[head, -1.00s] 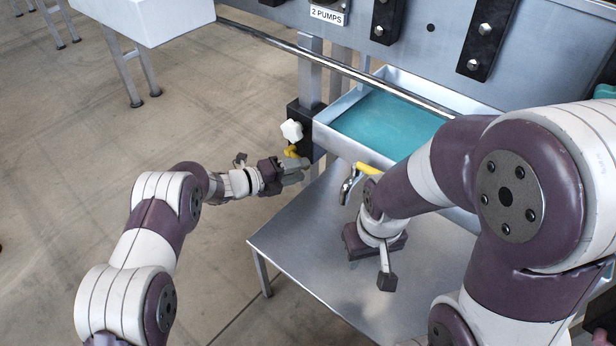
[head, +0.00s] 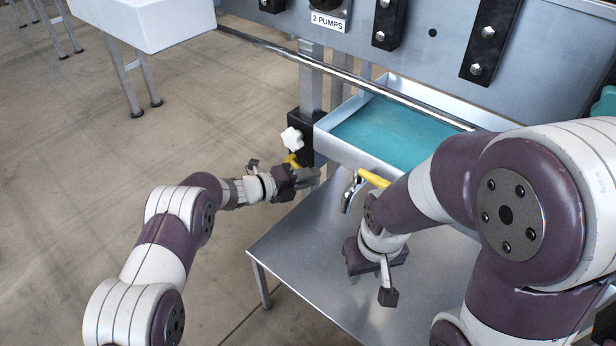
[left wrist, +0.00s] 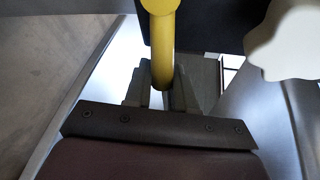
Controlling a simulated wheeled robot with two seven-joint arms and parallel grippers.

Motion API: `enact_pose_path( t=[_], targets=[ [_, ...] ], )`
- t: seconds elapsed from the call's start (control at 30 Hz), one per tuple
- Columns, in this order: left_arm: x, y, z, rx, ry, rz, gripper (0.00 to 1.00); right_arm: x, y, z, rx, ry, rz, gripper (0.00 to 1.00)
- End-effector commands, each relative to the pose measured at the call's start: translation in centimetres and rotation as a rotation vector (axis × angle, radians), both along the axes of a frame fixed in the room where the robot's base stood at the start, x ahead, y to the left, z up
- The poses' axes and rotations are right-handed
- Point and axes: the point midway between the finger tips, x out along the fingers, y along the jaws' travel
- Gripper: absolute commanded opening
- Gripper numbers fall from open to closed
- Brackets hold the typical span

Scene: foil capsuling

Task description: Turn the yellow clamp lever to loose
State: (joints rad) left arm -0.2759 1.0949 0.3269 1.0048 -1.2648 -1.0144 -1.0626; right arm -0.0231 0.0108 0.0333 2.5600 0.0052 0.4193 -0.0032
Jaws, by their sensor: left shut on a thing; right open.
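The yellow clamp lever (head: 291,160) shows beside the black clamp block (head: 303,150) on the post, just below a white star knob (head: 292,139). In the left wrist view the lever (left wrist: 162,45) runs down between the fingers of my left gripper (left wrist: 165,88), which is shut on it. The left gripper (head: 305,178) covers the lever's lower end in the head view. The star knob (left wrist: 288,42) is at the right in the wrist view. My right gripper (head: 374,262) is open over the metal table, partly hidden by its own arm.
A metal tap with a yellow handle (head: 372,178) is close to my right arm. A long metal rail (head: 350,72) crosses above the tray. Open floor is at the left.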

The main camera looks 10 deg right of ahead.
Motion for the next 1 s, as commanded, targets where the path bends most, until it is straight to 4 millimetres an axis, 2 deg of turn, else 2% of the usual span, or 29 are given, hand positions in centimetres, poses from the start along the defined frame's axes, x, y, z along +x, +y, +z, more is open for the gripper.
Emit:
enact_pose_path(
  t=[0.63,1.0],
  targets=[
    [0.6,0.5,-3.3,0.263,-0.336,0.000,0.00,0.0,0.0,-1.7,0.000,0.000,0.000,0.43],
    [1.1,0.9,-4.2,0.353,-0.451,-0.001,0.00,0.0,0.0,-2.6,0.000,0.000,0.000,0.43]
  ],
)
